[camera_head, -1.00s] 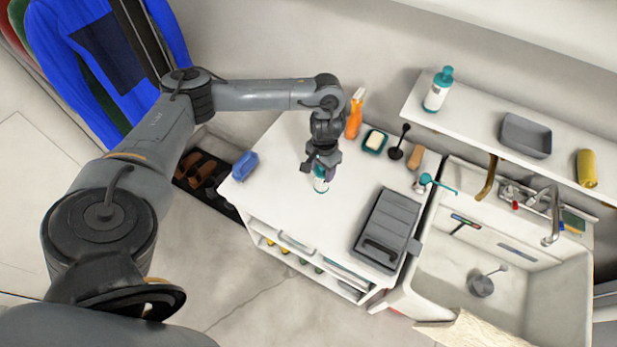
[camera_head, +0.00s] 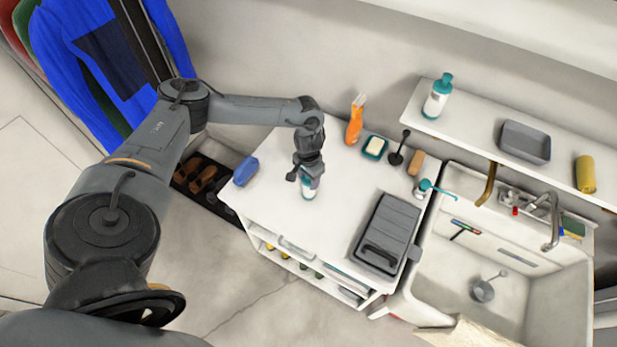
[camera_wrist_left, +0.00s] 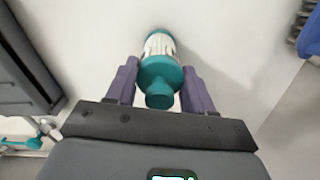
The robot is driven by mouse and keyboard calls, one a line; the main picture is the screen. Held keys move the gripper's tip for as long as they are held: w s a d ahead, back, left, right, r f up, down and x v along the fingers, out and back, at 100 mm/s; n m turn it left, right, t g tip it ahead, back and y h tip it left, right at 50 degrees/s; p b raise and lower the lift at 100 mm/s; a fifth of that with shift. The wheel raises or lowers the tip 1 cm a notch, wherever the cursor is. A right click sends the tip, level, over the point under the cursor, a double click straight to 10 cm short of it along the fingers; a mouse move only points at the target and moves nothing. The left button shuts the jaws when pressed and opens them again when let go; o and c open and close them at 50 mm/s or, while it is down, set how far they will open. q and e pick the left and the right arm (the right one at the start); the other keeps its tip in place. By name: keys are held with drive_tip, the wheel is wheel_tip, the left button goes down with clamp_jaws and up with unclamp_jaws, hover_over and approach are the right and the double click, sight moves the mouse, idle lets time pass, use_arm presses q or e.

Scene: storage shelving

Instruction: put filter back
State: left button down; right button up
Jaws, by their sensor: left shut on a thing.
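My left gripper (camera_head: 306,178) is shut on a white-and-teal bottle (camera_head: 308,193), over the left part of the white cabinet top (camera_head: 290,215). In the left wrist view the bottle (camera_wrist_left: 160,78) sits between the two purple-grey fingers of the gripper (camera_wrist_left: 160,90), its teal cap toward the camera. It has a pale, marked body and a teal far end. I cannot tell whether its base touches the top. Nothing in view is clearly recognisable as a filter apart from possibly this bottle. My right gripper is not in view.
A dark grey case (camera_head: 386,233) lies at the cabinet's right. A blue brush (camera_head: 246,171) is at the left edge. An orange bottle (camera_head: 355,119) and soap dish (camera_head: 374,146) stand behind. Another white-and-teal bottle (camera_head: 437,97) stands on the wall shelf (camera_head: 470,122). The sink (camera_head: 450,290) is at right.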

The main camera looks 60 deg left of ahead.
use_arm(q)
drive_tip(key=shift+f, duration=0.1)
drive_tip(key=shift+c, duration=2.1)
unclamp_jaws()
